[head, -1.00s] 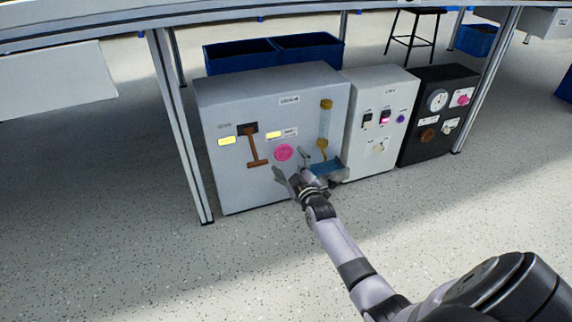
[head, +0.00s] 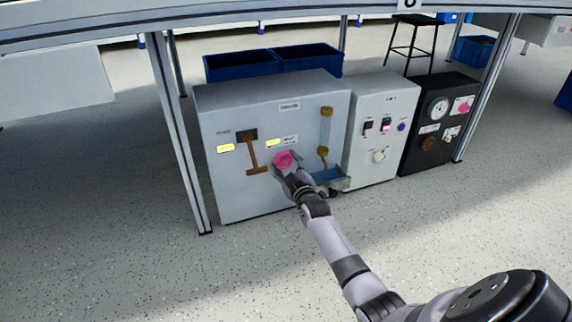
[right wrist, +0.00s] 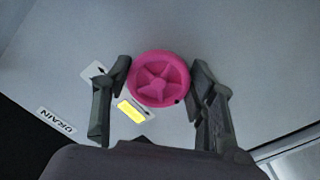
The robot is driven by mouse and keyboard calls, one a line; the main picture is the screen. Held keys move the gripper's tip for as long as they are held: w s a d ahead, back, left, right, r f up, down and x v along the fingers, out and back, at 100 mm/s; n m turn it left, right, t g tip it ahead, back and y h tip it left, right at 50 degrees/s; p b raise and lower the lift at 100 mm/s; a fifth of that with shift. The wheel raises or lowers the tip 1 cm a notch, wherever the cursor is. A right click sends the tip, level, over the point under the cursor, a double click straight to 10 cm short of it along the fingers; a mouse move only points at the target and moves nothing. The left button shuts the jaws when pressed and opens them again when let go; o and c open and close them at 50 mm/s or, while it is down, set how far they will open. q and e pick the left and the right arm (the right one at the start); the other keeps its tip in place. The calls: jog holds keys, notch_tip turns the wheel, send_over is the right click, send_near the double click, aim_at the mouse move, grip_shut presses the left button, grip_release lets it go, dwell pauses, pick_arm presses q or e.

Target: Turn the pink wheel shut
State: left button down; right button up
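The pink wheel (head: 283,160) is on the front of the large grey cabinet (head: 235,195). It shows whole in the right wrist view (right wrist: 158,78), with a spoked face. My right gripper (head: 286,165) is at the wheel, coming from below and in front. In the right wrist view its two fingers (right wrist: 160,72) stand spread, one on each side of the wheel, very near its rim. I cannot tell whether they touch the rim. My left gripper is not in view.
A brown T-shaped lever (head: 254,155) is left of the wheel. Two more panels stand further right. A table leg (head: 177,130) stands in front at the left.

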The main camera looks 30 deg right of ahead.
jog(key=c, duration=0.5)
jog(key=shift+c, duration=0.2)
